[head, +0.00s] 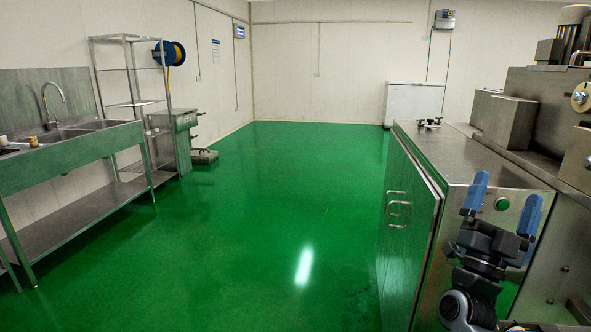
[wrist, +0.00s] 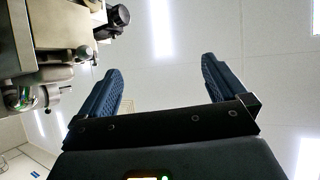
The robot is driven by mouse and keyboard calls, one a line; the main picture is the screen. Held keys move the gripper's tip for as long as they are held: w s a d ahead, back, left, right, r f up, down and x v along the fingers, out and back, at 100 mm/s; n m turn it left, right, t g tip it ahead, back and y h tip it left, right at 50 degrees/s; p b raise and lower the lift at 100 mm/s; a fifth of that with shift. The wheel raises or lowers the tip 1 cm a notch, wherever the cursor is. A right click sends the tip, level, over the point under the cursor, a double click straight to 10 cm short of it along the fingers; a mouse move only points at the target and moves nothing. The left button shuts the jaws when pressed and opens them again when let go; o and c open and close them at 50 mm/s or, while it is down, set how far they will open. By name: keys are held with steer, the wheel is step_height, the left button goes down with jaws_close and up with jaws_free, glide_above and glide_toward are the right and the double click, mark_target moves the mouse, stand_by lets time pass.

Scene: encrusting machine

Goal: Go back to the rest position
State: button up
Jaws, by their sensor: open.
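My gripper (head: 502,205) is in the lower right of the head view, in front of the steel encrusting machine (head: 462,166). Its two blue fingers point up and stand apart, with nothing between them. Metal parts of the machine (wrist: 50,55) fill the upper left of the wrist view, near the left finger.
A steel sink bench (head: 75,143) and a wire shelf (head: 128,103) stand along the left wall. A white chest freezer (head: 413,103) stands at the back. The green floor (head: 270,220) is clear through the middle. The machine's cabinet door has handles facing left.

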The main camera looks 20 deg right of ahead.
steer(key=s+a+f+n+t+y, duration=1)
steer(key=s+a+f+n+y, duration=0.3)
steer(key=a+f+n+y, duration=0.6)
steer(key=s+a+g+y, duration=0.3)
steer(key=s+a+g, duration=0.1)
steer(key=s, duration=0.5)
steer(key=s+a+g+y, duration=0.3)
steer(key=s+a, duration=0.3)
steer(key=s, duration=0.4)
steer(key=shift+s+a+r+n+g+y, duration=0.25)
steer(key=shift+a+r+n+g+y, duration=0.05)
steer(key=shift+r+n+g+y, duration=0.1)
